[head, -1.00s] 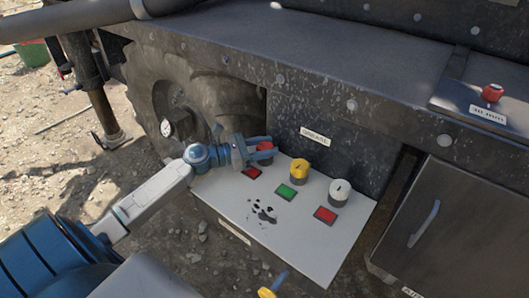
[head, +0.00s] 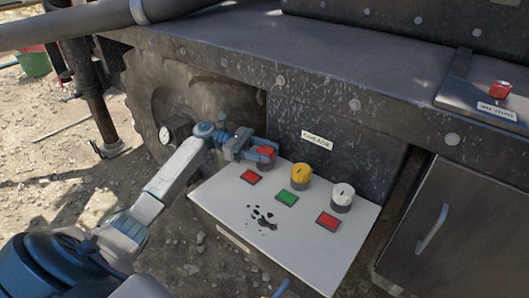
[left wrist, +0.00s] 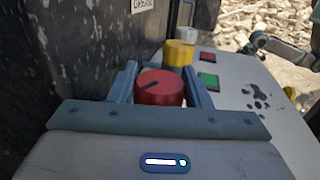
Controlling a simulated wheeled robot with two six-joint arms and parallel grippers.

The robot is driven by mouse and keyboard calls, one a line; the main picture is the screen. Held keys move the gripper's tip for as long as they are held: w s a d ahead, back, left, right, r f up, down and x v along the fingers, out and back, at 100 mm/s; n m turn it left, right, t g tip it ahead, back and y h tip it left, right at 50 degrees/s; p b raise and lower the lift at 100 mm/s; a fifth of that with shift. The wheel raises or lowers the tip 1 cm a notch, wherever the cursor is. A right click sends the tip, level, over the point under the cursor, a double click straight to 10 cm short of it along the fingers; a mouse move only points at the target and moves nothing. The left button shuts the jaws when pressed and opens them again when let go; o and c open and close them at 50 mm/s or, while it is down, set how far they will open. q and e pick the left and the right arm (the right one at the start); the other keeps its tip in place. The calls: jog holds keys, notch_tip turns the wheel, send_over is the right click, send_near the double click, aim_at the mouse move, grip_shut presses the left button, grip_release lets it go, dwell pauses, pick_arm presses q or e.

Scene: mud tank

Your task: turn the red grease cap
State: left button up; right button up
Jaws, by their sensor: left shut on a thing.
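The red grease cap (head: 265,154) stands at the left end of the row of caps on the white panel (head: 228,210). It also shows in the left wrist view (left wrist: 160,88), with a dark line mark across its top. My left gripper (head: 262,148) is shut on the red cap, with one finger on each side of it. In the left wrist view the fingers (left wrist: 161,84) flank the cap. A yellow cap (head: 300,174) and a white cap (head: 342,196) stand to its right. My right gripper is not clearly in the head view.
Two red squares and a green square (head: 287,197) lie in front of the caps. A dark wall with a "GREASE" label (head: 317,140) rises behind, under a wide metal ledge (head: 290,62).

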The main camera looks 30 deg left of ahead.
pick_arm(q)
jog(key=shift+f+m+g, duration=0.1)
jog(key=shift+m+g, duration=0.5)
jog(key=shift+g, duration=0.3)
pick_arm(e)
jog(key=shift+r, duration=0.15)
pick_arm(q)
jog(key=o, duration=1)
jog(key=shift+a, duration=0.35)
jog(key=s+a+b, duration=0.1)
jog(key=a, duration=0.9)
pick_arm(e)
jog(key=r, duration=0.1)
jog(key=s+r, duration=0.1)
jog(key=r, duration=0.1)
jog(key=shift+a+r+t, duration=0.1)
jog(key=shift+a+t, duration=0.1)
jog(key=shift+t, duration=0.1)
jog(key=shift+a, duration=0.15)
